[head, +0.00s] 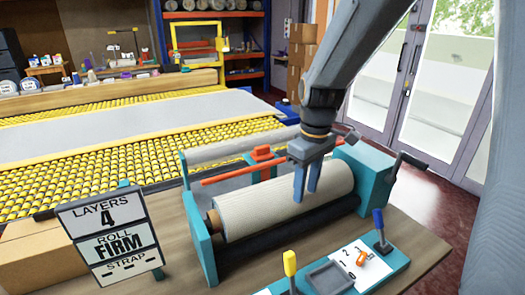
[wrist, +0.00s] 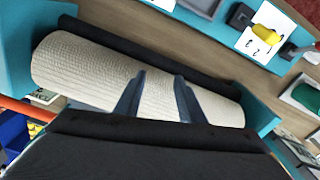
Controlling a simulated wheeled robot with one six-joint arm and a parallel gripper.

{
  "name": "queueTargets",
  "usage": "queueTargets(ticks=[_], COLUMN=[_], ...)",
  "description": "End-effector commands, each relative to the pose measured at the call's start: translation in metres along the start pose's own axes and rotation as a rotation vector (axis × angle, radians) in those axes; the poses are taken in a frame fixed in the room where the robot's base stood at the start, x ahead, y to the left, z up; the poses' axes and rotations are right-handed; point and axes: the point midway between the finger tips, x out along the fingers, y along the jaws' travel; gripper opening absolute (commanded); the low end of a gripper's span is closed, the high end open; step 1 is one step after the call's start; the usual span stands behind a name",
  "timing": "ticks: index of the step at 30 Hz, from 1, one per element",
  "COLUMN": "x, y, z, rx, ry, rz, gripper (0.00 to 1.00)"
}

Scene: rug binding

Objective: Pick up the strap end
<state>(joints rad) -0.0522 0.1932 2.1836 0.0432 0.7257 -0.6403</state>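A cream rug roll (head: 285,203) lies in a teal winding machine (head: 365,178); it also shows in the wrist view (wrist: 90,72). My gripper (head: 306,190) points down over the roll, fingers apart with nothing seen between them. In the wrist view my gripper (wrist: 157,98) is open, its two fingers against the cream surface in the picture; I cannot tell if they touch it. I cannot make out a strap end in either view. A sign (head: 112,240) reads "LAYERS 4", "ROLL FIRM" and "STRAP" with a dash.
A red-orange bar (head: 235,172) runs behind the roll. A crank (head: 408,165) sticks out at the right. In front are a yellow handle (head: 290,263), a grey tray (head: 331,277), a numbered white card (head: 345,270) and a blue-handled lever (head: 379,222). A yellow roller conveyor (head: 130,160) lies behind.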

Motion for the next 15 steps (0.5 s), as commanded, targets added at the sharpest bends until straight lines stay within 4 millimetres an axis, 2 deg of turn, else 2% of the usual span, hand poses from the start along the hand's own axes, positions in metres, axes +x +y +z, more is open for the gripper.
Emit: queueTargets(ticks=[1,6,10,15], x=[-0.013,-0.052,-0.079,-0.103], y=[0.010,0.028,0.034,0.035], z=[-0.025,-0.097,-0.141,-0.176], rx=[-0.124,-0.583,-0.897,-1.178], ry=[0.002,0.010,0.027,0.049], rz=[-0.009,-0.050,-0.077,-0.101], gripper=[0.36,0.36,0.36,0.36])
